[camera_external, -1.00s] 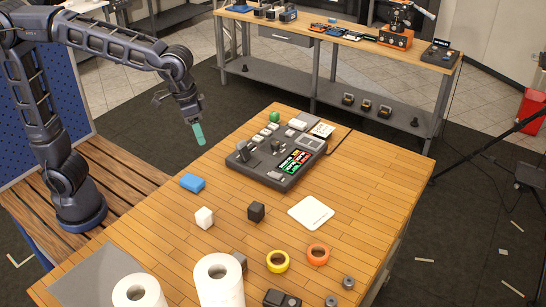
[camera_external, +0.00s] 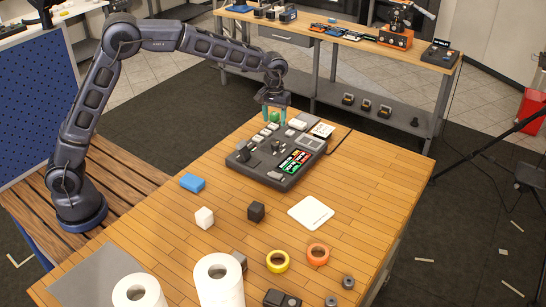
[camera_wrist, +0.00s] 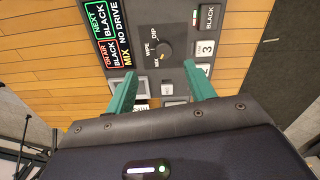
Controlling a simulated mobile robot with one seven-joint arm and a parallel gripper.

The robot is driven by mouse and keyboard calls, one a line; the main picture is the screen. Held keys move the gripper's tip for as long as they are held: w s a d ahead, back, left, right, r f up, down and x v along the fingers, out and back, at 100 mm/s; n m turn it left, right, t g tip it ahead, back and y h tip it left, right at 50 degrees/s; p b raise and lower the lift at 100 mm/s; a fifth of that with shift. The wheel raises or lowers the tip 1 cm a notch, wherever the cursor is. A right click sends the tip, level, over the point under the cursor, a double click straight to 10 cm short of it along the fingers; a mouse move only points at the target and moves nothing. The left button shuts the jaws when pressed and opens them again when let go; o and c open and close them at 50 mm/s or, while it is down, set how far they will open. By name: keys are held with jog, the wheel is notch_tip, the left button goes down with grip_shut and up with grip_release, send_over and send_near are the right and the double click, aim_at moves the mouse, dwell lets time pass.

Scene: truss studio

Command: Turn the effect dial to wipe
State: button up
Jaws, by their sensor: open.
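The dark grey switcher console (camera_external: 262,172) sits on the wooden table. In the wrist view its round black effect dial (camera_wrist: 166,49) stands beside the labels DIP, WIPE and MIX. The pointer is too small to read surely; the console screen (camera_wrist: 115,40) reads MIX. My gripper (camera_external: 274,122) is over the console's far end, fingers pointing down. In the wrist view my gripper (camera_wrist: 161,70) has its two teal fingers wide apart with nothing between them. The dial lies ahead of the fingertips, around the middle of the gap. I cannot tell the fingers' height above the console.
White console buttons (camera_wrist: 206,48) are close to the right finger. A blue block (camera_external: 192,182), white cube (camera_external: 204,218), black cube (camera_external: 256,211) and white pad (camera_external: 311,213) lie nearer the camera.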

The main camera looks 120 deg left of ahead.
aim_at(275, 143)
jog(key=f, duration=0.4)
jog(key=a+f, duration=0.1)
jog(key=f, duration=0.6)
jog(key=shift+s+a+f, duration=0.3)
jog(key=shift+s+f, duration=0.05)
jog(key=shift+f, duration=0.05)
jog(key=c, duration=1)
